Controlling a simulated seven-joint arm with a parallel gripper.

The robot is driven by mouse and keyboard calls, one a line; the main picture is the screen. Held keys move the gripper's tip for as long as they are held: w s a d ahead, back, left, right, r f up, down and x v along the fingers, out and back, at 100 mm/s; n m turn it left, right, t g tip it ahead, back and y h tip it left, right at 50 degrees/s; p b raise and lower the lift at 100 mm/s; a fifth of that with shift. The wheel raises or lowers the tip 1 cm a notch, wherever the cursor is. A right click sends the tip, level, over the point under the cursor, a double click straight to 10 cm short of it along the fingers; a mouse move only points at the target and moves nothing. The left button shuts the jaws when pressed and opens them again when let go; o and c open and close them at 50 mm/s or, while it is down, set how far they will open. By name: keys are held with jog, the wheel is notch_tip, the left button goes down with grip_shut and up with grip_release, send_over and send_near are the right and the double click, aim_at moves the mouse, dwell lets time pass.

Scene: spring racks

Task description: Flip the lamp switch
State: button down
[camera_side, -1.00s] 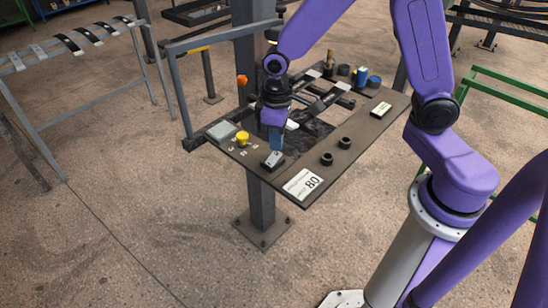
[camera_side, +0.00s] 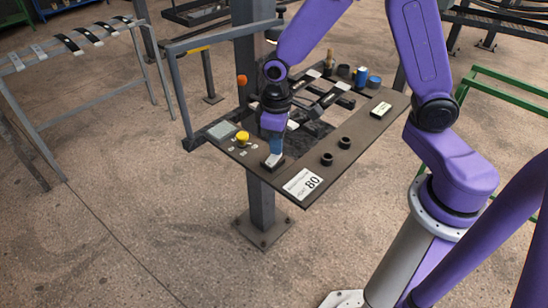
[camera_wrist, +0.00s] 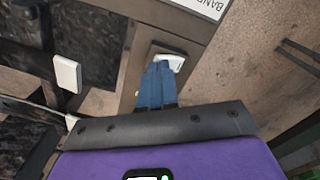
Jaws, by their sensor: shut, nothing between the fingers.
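The lamp switch (camera_side: 273,160) is a pale rocker on a dark base near the front edge of the dark work panel (camera_side: 330,170), left of the white label with "80". It also shows in the wrist view (camera_wrist: 170,60), partly hidden by my fingers. My gripper (camera_side: 275,151) is shut and empty, its blue fingers pointing down at the rocker. In the wrist view the blue fingertips (camera_wrist: 160,66) overlap the rocker's near part. They look at or very close to its surface; I cannot tell if they press on it.
A yellow knob (camera_side: 242,138) and a grey square plate (camera_side: 221,131) sit left of the switch. Two black round sockets (camera_side: 344,142) are to the right. Black clamp-like parts lie behind my gripper. A grey rail (camera_side: 180,95) stands at the panel's left.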

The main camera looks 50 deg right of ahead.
jog(key=shift+f, duration=0.25)
jog(key=shift+r, duration=3.5)
jog(key=s+d+r+n, duration=0.2)
jog(key=s+n, duration=0.1)
jog(key=s, duration=0.8)
jog(key=s+d+r+n, duration=0.1)
jog(key=s+d+n, duration=0.1)
jog(key=s, duration=0.8)
jog(key=shift+s+d+r+n, duration=0.15)
jog(key=shift+s+r+n, duration=0.25)
jog(key=shift+n, duration=0.4)
